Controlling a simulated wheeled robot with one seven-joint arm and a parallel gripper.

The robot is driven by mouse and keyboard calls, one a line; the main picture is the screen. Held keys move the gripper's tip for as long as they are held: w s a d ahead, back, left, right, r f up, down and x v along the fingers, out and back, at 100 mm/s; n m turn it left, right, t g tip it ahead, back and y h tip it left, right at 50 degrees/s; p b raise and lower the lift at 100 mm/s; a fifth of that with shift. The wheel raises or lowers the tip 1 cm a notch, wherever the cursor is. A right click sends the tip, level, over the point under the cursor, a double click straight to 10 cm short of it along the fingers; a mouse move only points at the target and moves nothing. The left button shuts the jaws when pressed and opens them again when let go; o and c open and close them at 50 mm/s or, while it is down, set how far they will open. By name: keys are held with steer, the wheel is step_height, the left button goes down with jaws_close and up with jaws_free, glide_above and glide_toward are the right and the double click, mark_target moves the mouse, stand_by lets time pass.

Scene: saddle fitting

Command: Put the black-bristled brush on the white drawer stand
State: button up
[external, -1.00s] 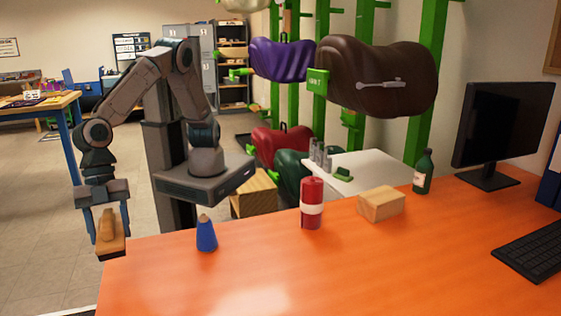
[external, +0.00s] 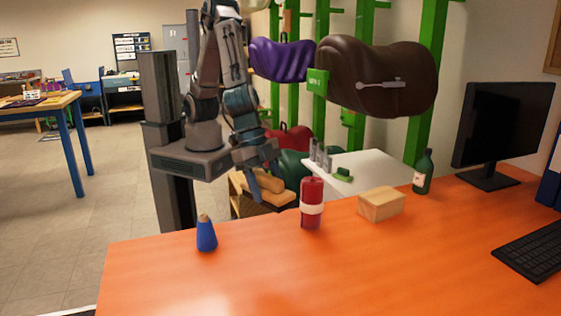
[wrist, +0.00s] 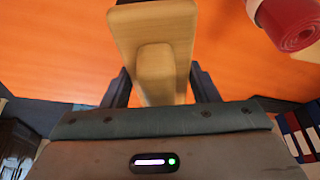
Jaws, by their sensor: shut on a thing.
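My gripper (external: 264,181) is shut on a wooden-backed brush (external: 270,196), held in the air just beyond the orange table's far edge. In the wrist view the brush (wrist: 152,35) shows its pale wooden back and raised grip between the two fingers. Its bristles face away and are hidden, so I cannot see their colour. The white drawer stand (external: 385,167) is behind the table, right of my gripper and apart from it. Its top carries a small green brush-like item (external: 342,174) and several grey bottles or cans (external: 320,155) at its left end.
On the orange table (external: 260,275) stand a red roll with a white band (external: 312,203), close right of the brush, a blue cone (external: 206,234), a wooden block (external: 381,204) and a green bottle (external: 422,172). Saddles hang on green posts behind.

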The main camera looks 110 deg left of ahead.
steer(key=w+a+r+p, duration=0.1)
steer(key=a, duration=0.5)
steer(key=w+a+r+n+p, duration=0.1)
steer(key=w+a+p, duration=0.1)
steer(key=a, duration=0.4)
steer(key=w+a+r+n+p, duration=0.1)
steer(key=w+a+r+p, duration=0.1)
steer(key=a, duration=0.4)
steer(key=shift+w+y, duration=0.1)
steer(key=shift+y, duration=0.3)
steer(key=s+a+r+n+p, duration=0.1)
steer(key=a+p, duration=0.2)
steer(key=a, duration=0.4)
steer(key=a+r+n+p, duration=0.1)
steer(key=a+r+p, duration=0.1)
steer(key=a, duration=0.6)
steer(key=s+f+b, duration=0.4)
steer(key=s+f, duration=0.1)
steer(key=f, duration=0.6)
steer(key=shift+a+f+y+b, duration=0.15)
steer(key=shift+a+y+b, duration=0.15)
steer(key=shift+b, duration=0.05)
steer(key=shift+s, duration=0.1)
